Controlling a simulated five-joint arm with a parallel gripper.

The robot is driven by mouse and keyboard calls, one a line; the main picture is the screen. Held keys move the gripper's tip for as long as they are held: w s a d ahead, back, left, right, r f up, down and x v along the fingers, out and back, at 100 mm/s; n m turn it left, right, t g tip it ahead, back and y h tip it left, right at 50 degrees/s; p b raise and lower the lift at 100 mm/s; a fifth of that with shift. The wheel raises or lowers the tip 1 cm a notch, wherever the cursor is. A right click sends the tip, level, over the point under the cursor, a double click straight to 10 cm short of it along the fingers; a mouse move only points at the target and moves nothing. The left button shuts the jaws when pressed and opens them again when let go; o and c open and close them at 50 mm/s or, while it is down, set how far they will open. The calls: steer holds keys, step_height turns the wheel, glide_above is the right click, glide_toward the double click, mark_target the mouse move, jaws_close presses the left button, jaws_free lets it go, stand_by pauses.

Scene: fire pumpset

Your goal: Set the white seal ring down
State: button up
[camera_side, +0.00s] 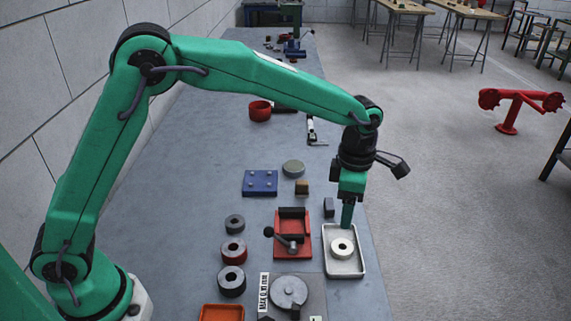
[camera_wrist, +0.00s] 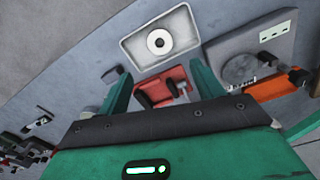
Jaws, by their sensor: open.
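The white seal ring (camera_side: 342,247) lies flat in the pale rectangular tray (camera_side: 345,270), near its middle. In the wrist view the ring (camera_wrist: 159,40) sits in the same tray (camera_wrist: 131,46), with bare tray floor around it. My gripper (camera_side: 347,222) is above the far side of the tray, and its fingers point down. In the wrist view my gripper (camera_wrist: 162,85) has its two green fingers wide apart with nothing between them. The ring is apart from the fingers there.
A red fixture with a black-knobbed lever (camera_side: 292,250) stands just left of the tray. Several dark rings (camera_side: 232,281) stand further left. A grey round part (camera_side: 289,291) sits in front, beside an orange tray (camera_side: 221,313). A blue block (camera_side: 260,183) is further back. The bench's right edge is close to the tray.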

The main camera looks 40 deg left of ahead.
steer(key=s+a+r+m+t, duration=0.3)
steer(key=s+a+r+m, duration=0.6)
steer(key=a+r+m, duration=0.3)
steer(key=s+a+m+t, duration=0.1)
steer(key=s+a+m, duration=0.3)
steer(key=s+m, duration=0.2)
steer(key=s+a+m+t, duration=0.1)
steer(key=s+a+m, duration=0.4)
steer(key=s, duration=0.4)
steer(key=shift+s+a+f+m+t, duration=0.2)
steer(key=shift+s+m+t, duration=0.1)
steer(key=shift+m, duration=0.2)
